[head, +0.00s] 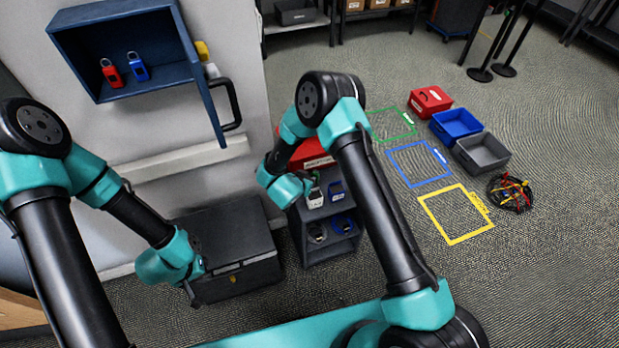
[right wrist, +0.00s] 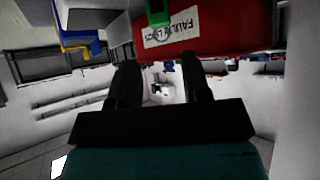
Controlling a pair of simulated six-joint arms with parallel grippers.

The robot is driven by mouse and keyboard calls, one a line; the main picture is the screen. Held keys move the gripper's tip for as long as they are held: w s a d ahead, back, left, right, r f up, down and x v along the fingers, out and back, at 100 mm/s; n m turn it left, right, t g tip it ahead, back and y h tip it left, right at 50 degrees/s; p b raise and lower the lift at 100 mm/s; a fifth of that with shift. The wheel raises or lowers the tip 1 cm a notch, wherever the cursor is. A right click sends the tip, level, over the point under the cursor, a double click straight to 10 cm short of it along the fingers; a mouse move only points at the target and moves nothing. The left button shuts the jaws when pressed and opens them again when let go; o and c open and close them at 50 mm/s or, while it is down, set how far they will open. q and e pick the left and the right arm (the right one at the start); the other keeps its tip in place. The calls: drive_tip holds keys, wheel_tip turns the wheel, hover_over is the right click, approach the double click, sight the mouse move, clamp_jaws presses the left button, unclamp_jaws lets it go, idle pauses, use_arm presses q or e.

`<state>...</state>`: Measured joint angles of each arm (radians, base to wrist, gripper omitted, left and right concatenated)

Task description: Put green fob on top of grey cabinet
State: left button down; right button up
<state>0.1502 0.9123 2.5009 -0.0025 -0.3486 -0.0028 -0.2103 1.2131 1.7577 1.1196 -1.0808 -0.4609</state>
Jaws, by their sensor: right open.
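A small green piece, which looks like the green fob (head: 315,175), shows by the white lock at the small shelf unit; my right arm hides part of this area. In the right wrist view a green piece (right wrist: 158,12) is at the top edge, in front of the red box. The dark grey cabinet (head: 235,238) stands on the floor at lower left, its top bare. My right gripper (right wrist: 160,68) is open, with nothing seen between its fingers. My left gripper (head: 192,292) points down at the cabinet's front left edge; its fingers are too small to judge.
The red box (right wrist: 225,25) labelled for faulty locks is on the shelf unit (head: 330,254), which holds several locks. An open blue wall cabinet (head: 95,35) holds a red and a blue lock. Floor frames, bins and a cable coil (head: 510,192) are at right.

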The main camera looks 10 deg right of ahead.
drive_tip(key=shift+s+a+r, duration=0.2)
drive_tip(key=shift+s+r, duration=0.05)
drive_tip(key=shift+r, duration=0.05)
idle(0.5)
drive_tip(key=s+d+y, duration=0.1)
drive_tip(key=s+d+f+n+y, duration=0.1)
drive_tip(key=s+d+n+y, duration=0.1)
drive_tip(key=s+d, duration=0.1)
drive_tip(key=shift+d+f+g+y, duration=0.1)
drive_tip(key=shift+f+g+y, duration=0.2)
drive_tip(key=shift+f, duration=0.1)
drive_tip(key=s+d+n+g+y, duration=0.2)
drive_tip(key=s+g+y, duration=0.1)
drive_tip(key=s, duration=0.8)
drive_tip(key=s+d+n+g+y, duration=0.2)
drive_tip(key=s+g+y, duration=0.1)
drive_tip(key=s, duration=0.8)
drive_tip(key=shift+r+g+y, duration=0.4)
drive_tip(key=shift+r+y, duration=0.05)
drive_tip(key=shift+y, duration=0.05)
drive_tip(key=shift+w, duration=0.1)
